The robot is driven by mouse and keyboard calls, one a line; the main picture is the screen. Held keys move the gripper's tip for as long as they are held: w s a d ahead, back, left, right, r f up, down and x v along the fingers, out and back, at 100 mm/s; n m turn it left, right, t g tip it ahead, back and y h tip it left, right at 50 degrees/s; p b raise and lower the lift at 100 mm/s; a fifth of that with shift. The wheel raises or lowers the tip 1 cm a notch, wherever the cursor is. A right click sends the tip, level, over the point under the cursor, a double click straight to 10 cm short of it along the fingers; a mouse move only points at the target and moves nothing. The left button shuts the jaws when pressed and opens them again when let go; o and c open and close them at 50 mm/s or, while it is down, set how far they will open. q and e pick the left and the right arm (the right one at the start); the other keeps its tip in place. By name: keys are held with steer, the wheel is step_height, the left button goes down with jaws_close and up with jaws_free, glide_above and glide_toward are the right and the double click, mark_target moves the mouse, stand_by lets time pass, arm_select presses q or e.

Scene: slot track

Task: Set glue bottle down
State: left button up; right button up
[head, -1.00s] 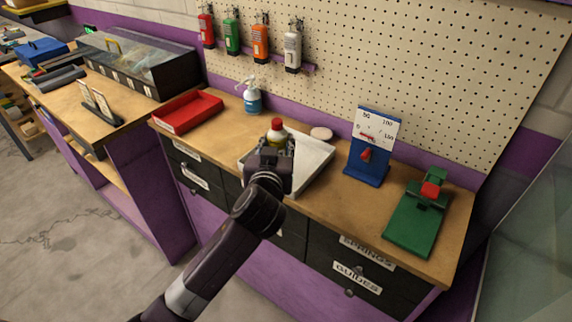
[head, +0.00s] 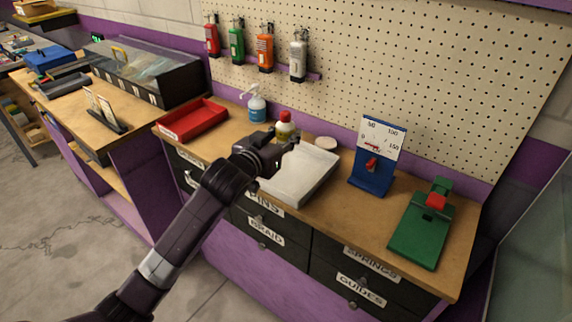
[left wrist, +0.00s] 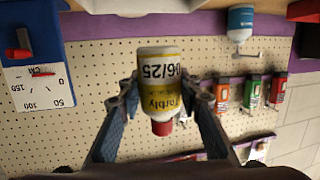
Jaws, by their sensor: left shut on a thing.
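The glue bottle (head: 284,130) has a red cap and shows just beyond my left gripper (head: 280,143) in the head view, near the far left corner of the white tray (head: 322,188). In the left wrist view, which is upside down, the bottle (left wrist: 160,85) shows a white body, a yellow label and a red cap. My left gripper (left wrist: 160,92) is shut on it, with one finger on each side. In the head view the gripper hides the bottle's lower part, so I cannot tell whether its base touches the bench. My right gripper is not in view.
A red bin (head: 192,121) and a blue pump bottle (head: 256,106) stand to the left. A round pale disc (head: 326,143) lies behind the tray. A blue gauge stand (head: 371,179) and a green fixture (head: 420,235) stand to the right. A pegboard rises behind.

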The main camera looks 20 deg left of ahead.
arm_select(q)
step_height(320, 180, down, 10)
steer(key=shift+f, duration=0.1)
stand_by(0.4)
steer(key=o, duration=1.2)
steer(key=b+v, duration=0.1)
steer(key=v, duration=1.1)
